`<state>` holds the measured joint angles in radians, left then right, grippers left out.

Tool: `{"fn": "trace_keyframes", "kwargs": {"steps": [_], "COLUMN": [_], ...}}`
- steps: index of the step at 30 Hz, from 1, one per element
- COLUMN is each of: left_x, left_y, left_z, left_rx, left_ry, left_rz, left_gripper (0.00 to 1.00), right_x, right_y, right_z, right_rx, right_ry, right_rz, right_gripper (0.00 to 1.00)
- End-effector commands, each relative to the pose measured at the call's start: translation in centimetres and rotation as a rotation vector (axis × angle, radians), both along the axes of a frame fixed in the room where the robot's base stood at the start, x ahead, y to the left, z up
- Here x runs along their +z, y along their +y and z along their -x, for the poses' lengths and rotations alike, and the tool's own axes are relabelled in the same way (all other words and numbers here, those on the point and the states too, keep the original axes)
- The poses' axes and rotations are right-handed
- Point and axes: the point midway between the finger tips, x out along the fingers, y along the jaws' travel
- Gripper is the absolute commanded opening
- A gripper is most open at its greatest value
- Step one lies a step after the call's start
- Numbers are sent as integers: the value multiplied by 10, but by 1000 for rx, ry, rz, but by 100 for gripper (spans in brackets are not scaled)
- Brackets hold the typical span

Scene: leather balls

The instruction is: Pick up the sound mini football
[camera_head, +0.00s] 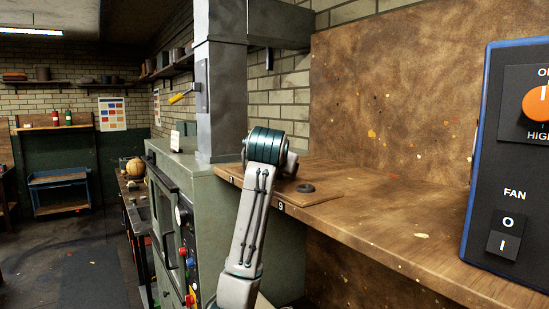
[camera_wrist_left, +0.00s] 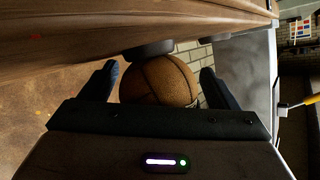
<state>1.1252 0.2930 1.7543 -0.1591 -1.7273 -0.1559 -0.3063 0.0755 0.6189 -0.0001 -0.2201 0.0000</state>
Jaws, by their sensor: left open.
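A brown leather ball (camera_wrist_left: 158,80) with dark seams shows in the left wrist view. It sits between the two spread fingers of my left gripper (camera_wrist_left: 158,88), which is open, with a visible gap on the right. I cannot tell whether the ball touches the left finger, or whether it is sound. In the head view my left arm rises in the middle to the wooden shelf (camera_head: 400,235). Its wrist hides the fingers and most or all of the ball. My right gripper is not in view.
A dark ring (camera_head: 305,187) lies on a board on the shelf. A grey post (camera_head: 218,100) stands left of my wrist. A blue-edged control box (camera_head: 510,160) stands at the right. A tan ball (camera_head: 135,168) lies on a far bench. The shelf's middle is clear.

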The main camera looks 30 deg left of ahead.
Motion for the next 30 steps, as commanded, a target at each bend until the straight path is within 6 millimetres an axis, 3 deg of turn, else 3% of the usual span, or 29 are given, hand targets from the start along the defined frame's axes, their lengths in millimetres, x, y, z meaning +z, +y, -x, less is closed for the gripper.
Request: {"fn": "trace_keyframes", "kwargs": {"steps": [5,13,23,30], "left_x": [-1,-1,1,14], "left_y": [0,0,1,7], "left_z": [0,0,-1,-7], "left_rx": [0,-1,0,-1], "left_ry": [-1,-1,0,-2], "left_rz": [0,0,0,-1], "left_gripper": [83,33,33,33], "right_x": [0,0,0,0], "right_y": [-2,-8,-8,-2], "right_z": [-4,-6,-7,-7], "right_rx": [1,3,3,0], "right_ry": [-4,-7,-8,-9], "right_rz": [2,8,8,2], "right_gripper": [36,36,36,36]}}
